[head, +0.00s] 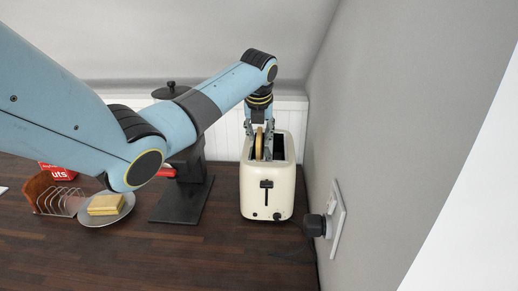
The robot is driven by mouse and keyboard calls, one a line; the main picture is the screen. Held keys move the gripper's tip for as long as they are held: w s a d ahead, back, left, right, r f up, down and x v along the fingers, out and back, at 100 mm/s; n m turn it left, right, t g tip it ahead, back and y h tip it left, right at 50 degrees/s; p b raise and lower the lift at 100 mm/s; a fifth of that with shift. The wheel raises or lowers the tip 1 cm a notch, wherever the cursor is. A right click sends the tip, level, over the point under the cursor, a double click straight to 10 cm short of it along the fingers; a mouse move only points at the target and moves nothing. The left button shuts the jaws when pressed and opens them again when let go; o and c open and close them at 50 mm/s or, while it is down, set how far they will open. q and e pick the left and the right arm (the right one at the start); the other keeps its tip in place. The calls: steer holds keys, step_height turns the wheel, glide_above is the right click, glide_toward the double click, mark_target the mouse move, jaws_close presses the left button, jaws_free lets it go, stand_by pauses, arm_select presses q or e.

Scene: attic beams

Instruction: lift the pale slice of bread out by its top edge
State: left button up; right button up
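A cream toaster (267,196) stands upright on the dark wooden counter, near the right-hand wall. A pale slice of bread (259,145) stands on edge in its top opening, its upper part showing above the rim. My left gripper (260,140) points down over the toaster, with one finger on each side of the slice's top. The view is too small to tell whether both fingers touch the bread. The lower part of the slice is hidden in the toaster. My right gripper is not in view.
A plate (98,217) with a yellow block (106,204), a wire rack (60,201) with brown bread (38,186), and a red packet (58,172) are at left. A black stand (183,201) is left of the toaster. A plug (315,225) sits in the right wall.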

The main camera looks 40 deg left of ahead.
arm_select(q)
jaws_close()
steer(key=shift+r, duration=0.15)
